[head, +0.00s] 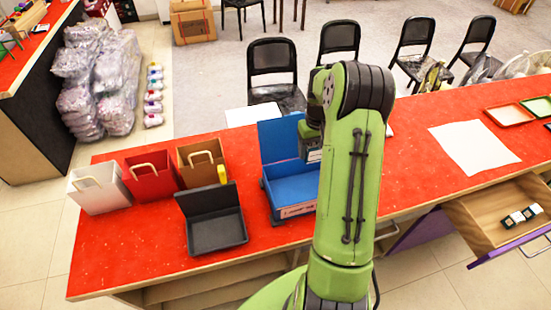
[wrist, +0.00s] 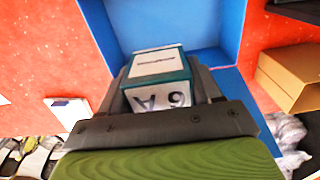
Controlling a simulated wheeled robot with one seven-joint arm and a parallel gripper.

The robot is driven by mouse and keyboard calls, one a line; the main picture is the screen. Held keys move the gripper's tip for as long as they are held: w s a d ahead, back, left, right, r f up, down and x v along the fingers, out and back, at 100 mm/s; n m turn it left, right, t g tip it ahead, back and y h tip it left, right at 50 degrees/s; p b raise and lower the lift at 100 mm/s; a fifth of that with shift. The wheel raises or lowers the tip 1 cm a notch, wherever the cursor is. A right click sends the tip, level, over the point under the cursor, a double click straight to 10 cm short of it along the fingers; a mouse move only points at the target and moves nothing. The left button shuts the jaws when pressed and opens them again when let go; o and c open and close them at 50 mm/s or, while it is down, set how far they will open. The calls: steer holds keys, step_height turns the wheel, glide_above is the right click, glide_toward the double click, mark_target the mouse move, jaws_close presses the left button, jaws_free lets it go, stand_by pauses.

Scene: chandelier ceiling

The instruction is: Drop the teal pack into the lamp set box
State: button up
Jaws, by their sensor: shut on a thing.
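The teal pack (wrist: 158,66), with a white label and a white end marked with dark characters, sits between the fingers of my gripper (wrist: 162,84) in the wrist view. My gripper is shut on it. An open blue box (head: 292,187) with its lid raised stands on the red counter; its front label is too small to read, and I take it as the lamp set box. In the wrist view the blue box (wrist: 215,28) lies beyond the pack. In the head view my gripper (head: 312,152) is above the box's right part. My arm hides that side and most of the pack.
A black open box (head: 215,228) stands left of the blue one. White (head: 98,188), red (head: 150,177) and brown (head: 203,163) bags stand further left. A white sheet (head: 474,148) and trays (head: 509,114) lie right. An open drawer (head: 497,207) juts out at the right front.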

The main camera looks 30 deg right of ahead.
steer(key=shift+w+a+r, duration=0.1)
steer(key=shift+a, duration=0.05)
steer(key=shift+f, duration=0.25)
steer(key=f+b, duration=0.1)
steer(key=f, duration=0.1)
steer(key=f+b, duration=0.1)
steer(key=b, duration=0.1)
steer(key=f+b, duration=0.1)
steer(key=f, duration=0.1)
steer(key=shift+s+d+f+b, duration=0.2)
steer(key=shift+d+f+b, duration=0.05)
steer(key=shift+f+b, duration=0.1)
steer(key=o, duration=1.1)
steer(key=shift+r, duration=0.1)
step_height(320, 180, up, 16)
steer(key=shift+f+p, duration=0.1)
steer(key=shift+p, duration=0.9)
